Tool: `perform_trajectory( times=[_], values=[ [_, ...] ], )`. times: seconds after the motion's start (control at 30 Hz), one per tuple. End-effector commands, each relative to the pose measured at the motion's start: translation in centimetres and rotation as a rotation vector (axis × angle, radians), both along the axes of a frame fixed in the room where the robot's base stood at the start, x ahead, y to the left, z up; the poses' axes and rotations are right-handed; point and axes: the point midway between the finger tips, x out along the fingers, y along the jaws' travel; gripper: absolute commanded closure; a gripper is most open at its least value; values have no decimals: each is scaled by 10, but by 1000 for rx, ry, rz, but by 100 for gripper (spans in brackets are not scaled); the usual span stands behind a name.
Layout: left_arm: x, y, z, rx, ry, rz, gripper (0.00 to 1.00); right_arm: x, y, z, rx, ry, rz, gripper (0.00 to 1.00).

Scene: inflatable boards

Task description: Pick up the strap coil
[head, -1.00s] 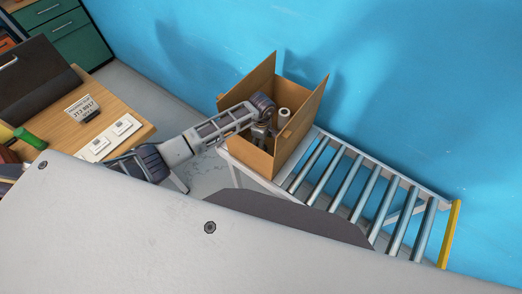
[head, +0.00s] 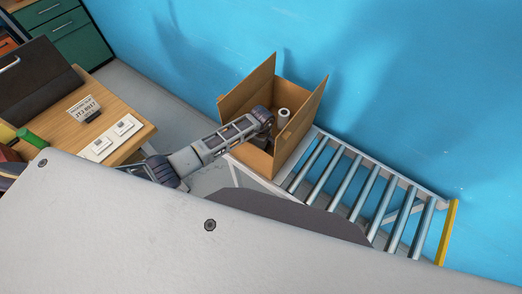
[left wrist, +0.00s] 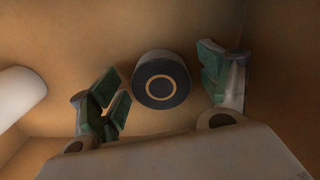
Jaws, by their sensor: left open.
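The strap coil (left wrist: 162,80), a dark round disc with a tan ring on its face, shows in the left wrist view inside a cardboard box (head: 310,104). My left gripper (left wrist: 163,88) is open, with one green-padded finger on each side of the coil. Gaps show between the coil and both fingers. In the head view my left arm reaches into the box from the left. Its fingers and the coil cannot be made out there. My right gripper is in neither view.
A white roll (left wrist: 18,95) lies left of the gripper in the box; a white cylinder (head: 284,114) shows in the head view. The box flaps stand up around the arm. A roller conveyor (head: 365,190) extends right; a wooden desk (head: 107,91) stands left.

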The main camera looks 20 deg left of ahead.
Motion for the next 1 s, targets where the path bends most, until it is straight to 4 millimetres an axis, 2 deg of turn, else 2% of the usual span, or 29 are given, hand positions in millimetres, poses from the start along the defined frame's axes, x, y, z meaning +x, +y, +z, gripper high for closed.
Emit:
perform_trajectory(
  times=[0.2,0.6,1.0],
  values=[
    [0,0,0,0,0,0,24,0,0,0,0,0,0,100],
    [0,0,0,0,0,0,74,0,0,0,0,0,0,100],
    [1,1,4,1,-1,1,75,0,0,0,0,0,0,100]
  ],
)
